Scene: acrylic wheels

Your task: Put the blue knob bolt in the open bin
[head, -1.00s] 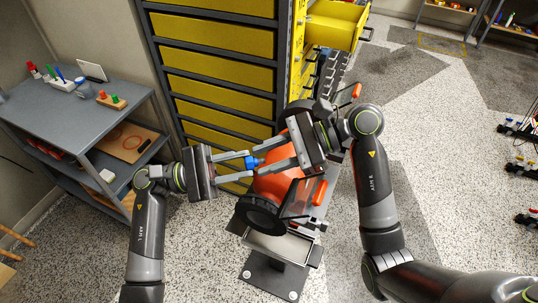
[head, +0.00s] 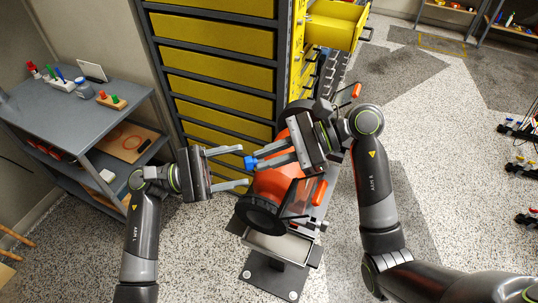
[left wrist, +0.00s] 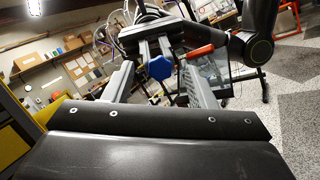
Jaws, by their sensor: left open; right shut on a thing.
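The blue knob bolt (head: 250,162) is held at the fingertips of my right gripper (head: 262,164), above the orange machine. It also shows in the left wrist view (left wrist: 158,67), with its lobed blue head facing the camera. My left gripper (head: 245,168) is open and empty, its two fingers spread to the left of the bolt and apart from it. The yellow open bin (head: 335,25) is pulled out of the cabinet at the top, its inside partly visible.
The cabinet of yellow drawers (head: 218,78) stands behind the grippers. The orange machine with a black wheel (head: 262,215) stands on a pedestal below them. A grey bench (head: 75,115) with small parts stands at the left.

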